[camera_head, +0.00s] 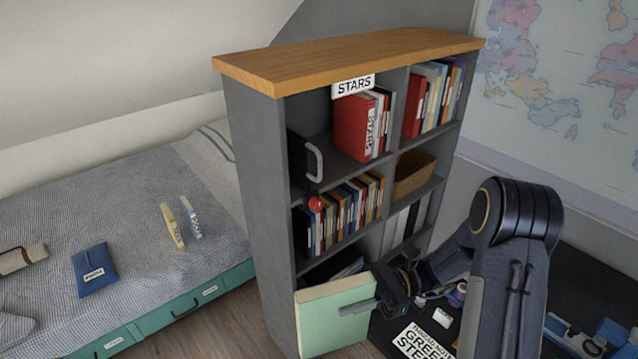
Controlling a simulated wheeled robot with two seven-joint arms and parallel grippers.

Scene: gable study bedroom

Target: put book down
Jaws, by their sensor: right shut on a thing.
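My right gripper (375,301) is shut on a book (333,318) with a pale green cover and a cream edge along its top. The book is held upright in front of the lower left part of the grey bookshelf (258,170). It hides much of the lowest left compartment, where dark items (335,267) show above it. I cannot tell whether the book touches the shelf. My left gripper is not in view.
A bed (120,235) at the left bears a blue pouch (93,270) and two small books (174,222). The shelf's wooden top (350,57) is bare. Red books (352,127) stand under a STARS sign (353,85). A dark desk (590,285) lies right.

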